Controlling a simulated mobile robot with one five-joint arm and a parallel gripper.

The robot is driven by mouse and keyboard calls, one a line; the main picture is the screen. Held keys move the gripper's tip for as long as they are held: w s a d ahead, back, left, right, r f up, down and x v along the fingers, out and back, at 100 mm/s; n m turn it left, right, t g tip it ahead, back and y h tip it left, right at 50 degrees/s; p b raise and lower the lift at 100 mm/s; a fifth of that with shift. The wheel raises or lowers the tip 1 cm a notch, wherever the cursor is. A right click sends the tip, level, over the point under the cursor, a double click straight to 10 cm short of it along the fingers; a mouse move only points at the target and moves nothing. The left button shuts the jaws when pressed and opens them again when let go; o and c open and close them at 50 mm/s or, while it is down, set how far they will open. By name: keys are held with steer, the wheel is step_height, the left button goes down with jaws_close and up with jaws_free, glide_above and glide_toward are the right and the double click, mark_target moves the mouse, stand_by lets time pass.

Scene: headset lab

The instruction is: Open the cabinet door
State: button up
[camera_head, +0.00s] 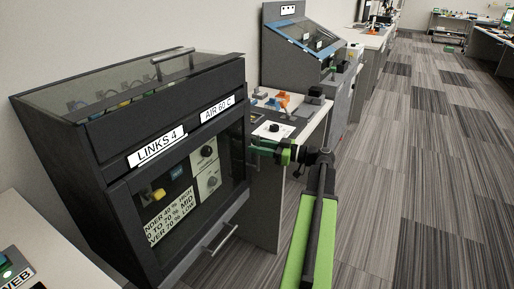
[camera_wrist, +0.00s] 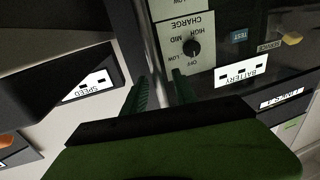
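The cabinet (camera_head: 84,185) is a black box with a glass-fronted door (camera_head: 225,158) that stands closed. A slim upright handle (camera_head: 249,151) seems to run along the door's right edge, partly covered by my gripper. My gripper (camera_head: 262,148) is green and reaches leftward to that right edge. In the wrist view my gripper (camera_wrist: 160,88) shows two ribbed green fingers standing apart, in front of the cabinet's edge. The picture there is upside down.
A drawer handle (camera_head: 220,238) sits below the door, and another handle (camera_head: 174,62) is on the glass lid. A cluttered bench (camera_head: 310,112) and a blue-edged console (camera_head: 300,45) stand behind. Striped carpet (camera_head: 400,180) is clear to the right.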

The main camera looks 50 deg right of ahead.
jaws_close()
stand_by(1.3)
